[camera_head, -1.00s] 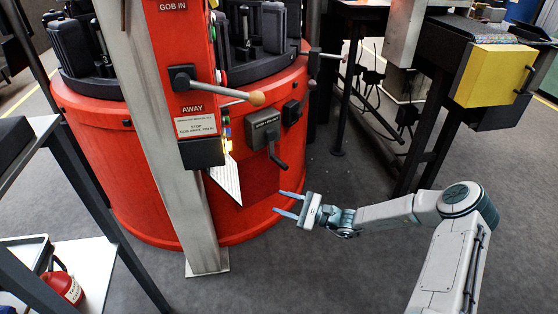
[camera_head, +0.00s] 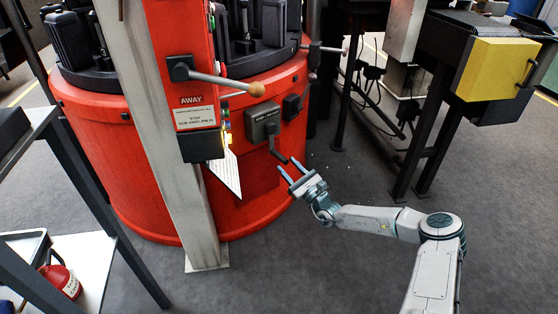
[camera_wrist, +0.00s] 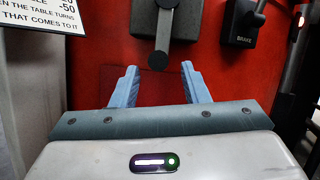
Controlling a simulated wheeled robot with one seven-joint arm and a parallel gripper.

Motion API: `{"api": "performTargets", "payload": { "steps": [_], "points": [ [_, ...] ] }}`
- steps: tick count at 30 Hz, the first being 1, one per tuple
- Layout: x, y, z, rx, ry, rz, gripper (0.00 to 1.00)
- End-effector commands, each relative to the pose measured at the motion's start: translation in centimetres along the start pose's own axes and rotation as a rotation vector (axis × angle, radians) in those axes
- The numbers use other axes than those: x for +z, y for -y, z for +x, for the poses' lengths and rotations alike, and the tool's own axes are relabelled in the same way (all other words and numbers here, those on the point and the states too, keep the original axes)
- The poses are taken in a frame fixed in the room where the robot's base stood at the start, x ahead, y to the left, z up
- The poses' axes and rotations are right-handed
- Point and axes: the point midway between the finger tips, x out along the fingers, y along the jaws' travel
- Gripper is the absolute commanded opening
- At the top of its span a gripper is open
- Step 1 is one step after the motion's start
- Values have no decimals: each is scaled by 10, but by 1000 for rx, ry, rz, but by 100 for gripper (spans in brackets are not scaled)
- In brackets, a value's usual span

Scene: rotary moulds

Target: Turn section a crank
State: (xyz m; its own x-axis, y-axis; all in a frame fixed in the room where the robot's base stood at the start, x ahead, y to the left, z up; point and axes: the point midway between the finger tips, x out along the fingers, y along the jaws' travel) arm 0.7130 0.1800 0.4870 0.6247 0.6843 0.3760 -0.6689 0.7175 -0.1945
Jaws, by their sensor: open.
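The crank (camera_head: 274,147) is a dark arm hanging from a grey box (camera_head: 262,124) on the front of the red round machine. In the wrist view, the crank's dark round knob (camera_wrist: 158,61) is end-on, just ahead of the space between the fingers. My gripper (camera_head: 289,165) is open with two blue fingers, close to the crank's lower end in the head view. In the wrist view, my gripper (camera_wrist: 159,80) has nothing visible held between its fingers. I cannot tell whether a finger touches the knob.
A lever with a wooden ball (camera_head: 256,89) juts out above the crank, by the AWAY label. A steel post (camera_head: 165,140) stands left. A white plate (camera_head: 226,171) sticks out below the panel.

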Motion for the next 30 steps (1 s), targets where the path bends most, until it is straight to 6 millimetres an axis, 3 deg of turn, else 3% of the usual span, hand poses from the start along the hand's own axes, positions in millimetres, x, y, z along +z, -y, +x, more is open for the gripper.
{"api": "performTargets", "payload": {
  "steps": [3, 9, 21, 26, 30],
  "points": [
    [-3, -2, 23, 3, 2, -2, 41],
    [-2, -1, 49, 2, 0, -2, 41],
    [0, 0, 57, 1, -1, -1, 41],
    [0, 0, 57, 1, 0, -1, 0],
    [0, 0, 57, 1, 0, -2, 0]
  ]
}}
